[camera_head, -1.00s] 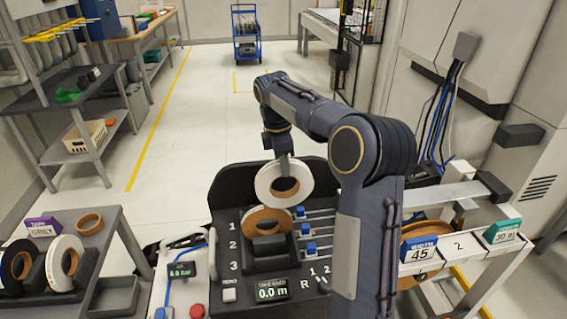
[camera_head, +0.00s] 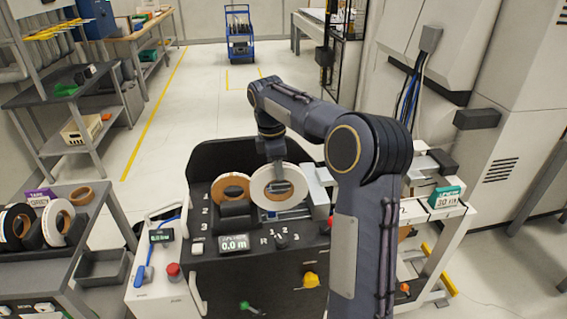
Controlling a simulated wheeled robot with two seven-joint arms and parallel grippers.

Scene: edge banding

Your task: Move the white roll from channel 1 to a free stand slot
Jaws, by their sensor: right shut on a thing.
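The white roll (camera_head: 260,190), a white ring with a tan core, hangs upright from my right gripper (camera_head: 277,176). The gripper is shut on its upper part, above the front of the black machine. A second roll (camera_head: 220,184), tan with a white edge, stands to its left in the machine, close to the channel numbers. At the far left is the stand (camera_head: 36,239), a dark rack. A white roll (camera_head: 51,229) and a black-and-white roll (camera_head: 8,222) stand in it; its free slots are hard to make out. My left gripper is not in view.
A tan roll (camera_head: 81,196) lies flat behind the stand, by a purple tape box (camera_head: 40,196). An empty grey bin (camera_head: 101,268) is right of the stand. A control box with a red button (camera_head: 173,270) stands between stand and machine. Open floor lies behind.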

